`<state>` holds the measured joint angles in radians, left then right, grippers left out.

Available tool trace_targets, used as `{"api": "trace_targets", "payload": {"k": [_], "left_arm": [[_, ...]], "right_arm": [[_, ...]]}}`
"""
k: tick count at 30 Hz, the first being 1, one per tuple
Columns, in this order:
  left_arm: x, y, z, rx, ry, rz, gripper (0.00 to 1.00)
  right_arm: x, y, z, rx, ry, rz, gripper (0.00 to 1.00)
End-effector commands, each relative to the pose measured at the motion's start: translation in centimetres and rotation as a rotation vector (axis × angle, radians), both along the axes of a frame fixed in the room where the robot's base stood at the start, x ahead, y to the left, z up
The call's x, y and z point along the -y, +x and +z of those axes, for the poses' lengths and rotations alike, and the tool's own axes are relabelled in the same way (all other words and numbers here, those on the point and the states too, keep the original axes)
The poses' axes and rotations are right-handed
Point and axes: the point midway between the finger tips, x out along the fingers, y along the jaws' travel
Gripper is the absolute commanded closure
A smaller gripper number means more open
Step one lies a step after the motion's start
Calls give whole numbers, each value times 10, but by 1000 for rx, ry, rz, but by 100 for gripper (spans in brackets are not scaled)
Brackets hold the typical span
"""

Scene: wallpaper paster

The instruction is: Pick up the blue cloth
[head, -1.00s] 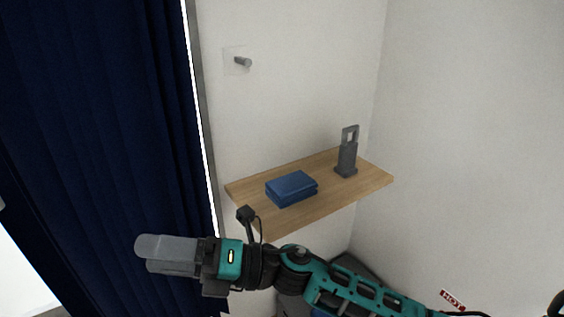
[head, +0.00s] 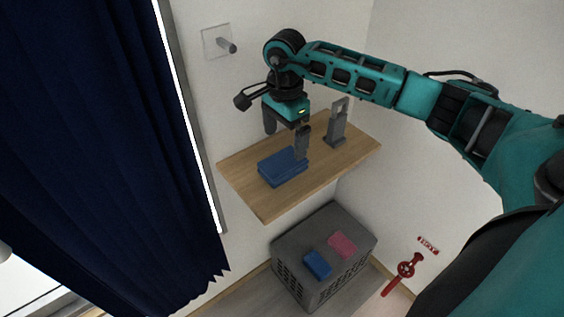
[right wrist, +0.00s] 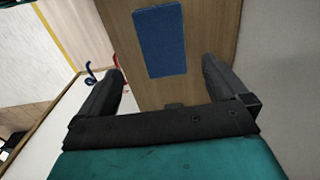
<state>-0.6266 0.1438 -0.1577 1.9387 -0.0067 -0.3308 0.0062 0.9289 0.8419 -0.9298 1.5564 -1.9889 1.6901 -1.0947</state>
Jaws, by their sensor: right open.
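The blue cloth (head: 281,168) is a folded, flat block lying on the wooden shelf (head: 262,207). My right gripper (head: 286,140) is above the shelf, pointing down with its fingers apart and empty. In the head view one finger overlaps the cloth's back right edge; I cannot tell whether they touch. In the right wrist view the cloth (right wrist: 160,42) lies ahead, between and beyond the open fingers (right wrist: 163,75). My left gripper is not in view.
A grey upright tool (head: 337,125) stands on the shelf right of the cloth, near the gripper. A peg (head: 227,45) sticks out of the wall above. Below is a grey crate (head: 297,284) bearing a blue and a pink item. A dark blue curtain (head: 90,150) hangs at left.

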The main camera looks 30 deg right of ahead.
Motion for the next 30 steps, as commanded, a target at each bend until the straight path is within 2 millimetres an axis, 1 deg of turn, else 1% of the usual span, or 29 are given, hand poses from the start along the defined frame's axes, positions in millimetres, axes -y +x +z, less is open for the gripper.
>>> {"api": "trace_targets", "payload": {"k": [1,3,11,18,22,28,30], "left_arm": [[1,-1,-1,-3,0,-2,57],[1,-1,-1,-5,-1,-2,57],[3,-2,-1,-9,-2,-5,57],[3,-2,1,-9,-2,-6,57],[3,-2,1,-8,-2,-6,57],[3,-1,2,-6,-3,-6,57],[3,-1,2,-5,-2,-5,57]], "right_arm": [[-1,-1,-10,-4,2,0,0],[-1,0,-21,-2,3,1,0],[-1,1,-41,-1,3,0,0],[-2,4,-76,-1,5,-1,0],[-2,4,-84,2,4,1,0],[-2,4,-84,3,4,1,0],[-2,4,-84,2,4,1,6]]}}
